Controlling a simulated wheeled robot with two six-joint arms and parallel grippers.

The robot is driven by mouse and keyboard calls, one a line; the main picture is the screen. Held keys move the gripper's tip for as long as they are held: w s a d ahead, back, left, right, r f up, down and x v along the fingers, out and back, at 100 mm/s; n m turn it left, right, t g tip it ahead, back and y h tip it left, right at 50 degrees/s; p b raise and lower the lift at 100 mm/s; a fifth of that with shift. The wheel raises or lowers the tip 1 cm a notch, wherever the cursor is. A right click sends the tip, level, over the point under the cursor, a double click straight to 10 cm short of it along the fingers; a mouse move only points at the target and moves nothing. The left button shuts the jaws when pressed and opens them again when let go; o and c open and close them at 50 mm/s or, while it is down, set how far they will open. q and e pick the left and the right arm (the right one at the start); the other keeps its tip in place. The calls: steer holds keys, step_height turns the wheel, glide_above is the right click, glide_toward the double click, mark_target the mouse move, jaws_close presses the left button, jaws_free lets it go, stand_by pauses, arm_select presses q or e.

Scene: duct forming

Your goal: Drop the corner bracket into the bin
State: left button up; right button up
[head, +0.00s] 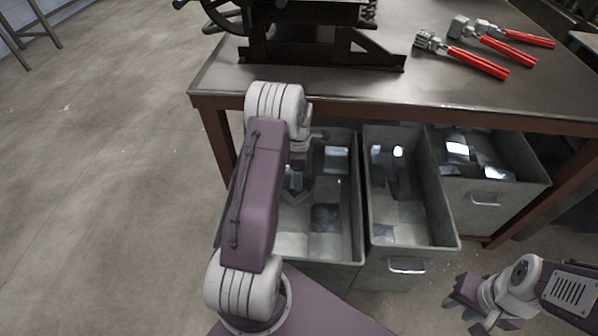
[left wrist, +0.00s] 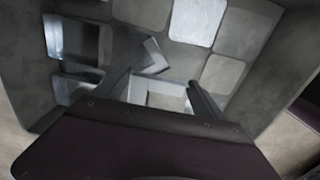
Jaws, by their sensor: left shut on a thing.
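My left gripper (head: 297,186) is inside the left bin (head: 357,215), low between its walls and partly hidden by my own arm. In the left wrist view my left gripper (left wrist: 163,92) has its two dark fingers on either side of a pale, angled metal piece, the corner bracket (left wrist: 158,88), and is shut on it. In the head view the bracket is mostly hidden and hard to make out. The bin's floor below holds several flat metal pieces. My right gripper (head: 468,300) is at the lower right, away from the bins; its finger gap is unclear.
A middle bin (head: 450,238) and a right bin (head: 525,192), both with metal pieces inside, stand beside the left bin under the workbench (head: 330,90). Red-handled tools (head: 480,63) and a dark machine (head: 300,45) are on the bench.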

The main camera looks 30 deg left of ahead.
arm_select(q)
steer(key=shift+f, duration=0.25)
arm_select(e)
steer(key=shift+f, duration=0.25)
arm_select(q)
steer(key=o, duration=1.3)
step_height(320, 180, up, 8)
steer(key=p, duration=0.3)
steer(key=shift+f, duration=0.25)
arm_select(e)
step_height(320, 180, up, 3)
steer(key=shift+f, duration=0.15)
